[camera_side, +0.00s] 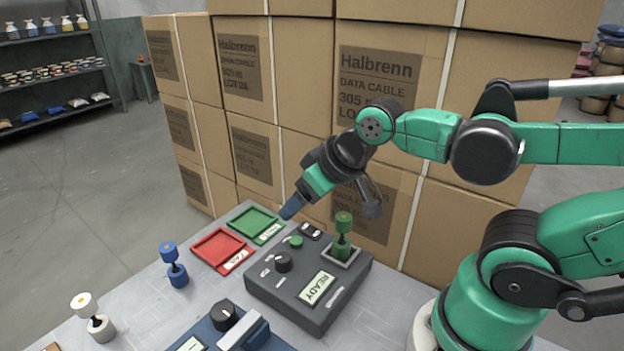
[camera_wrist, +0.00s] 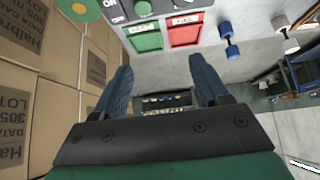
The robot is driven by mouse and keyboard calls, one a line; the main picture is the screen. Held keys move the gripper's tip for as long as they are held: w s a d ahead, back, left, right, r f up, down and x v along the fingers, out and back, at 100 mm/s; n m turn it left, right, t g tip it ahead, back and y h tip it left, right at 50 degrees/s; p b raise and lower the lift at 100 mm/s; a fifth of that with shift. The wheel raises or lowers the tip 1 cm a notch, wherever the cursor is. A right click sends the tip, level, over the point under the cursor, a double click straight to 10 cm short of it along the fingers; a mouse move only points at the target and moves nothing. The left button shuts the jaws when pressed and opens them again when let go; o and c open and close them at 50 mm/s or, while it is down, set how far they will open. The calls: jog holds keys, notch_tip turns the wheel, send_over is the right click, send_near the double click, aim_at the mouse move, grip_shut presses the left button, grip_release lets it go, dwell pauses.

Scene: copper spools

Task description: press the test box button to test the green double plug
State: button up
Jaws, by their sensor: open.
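The dark grey test box (camera_side: 262,289) sits on the table with its display reading READY. The green double plug (camera_side: 342,236) stands upright in the square socket at the box's right corner; its round top shows at the upper left of the wrist view (camera_wrist: 78,8). The green button (camera_side: 296,241) is on the box top, left of the plug, and shows at the wrist view's top edge (camera_wrist: 142,8). My gripper (camera_side: 289,210) hangs above the far edge of the box, tilted and apart from the button. Its fingers (camera_wrist: 161,65) are spread and empty.
A red tray (camera_side: 222,248) and a green tray (camera_side: 255,221) lie left of the box. A blue double plug (camera_side: 174,266) and a white one (camera_side: 92,318) stand further left. A blue device (camera_side: 205,335) is in front. Stacked cartons (camera_side: 255,150) rise close behind.

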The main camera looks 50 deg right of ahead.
dwell(0.4)
grip_shut()
dwell(1.6)
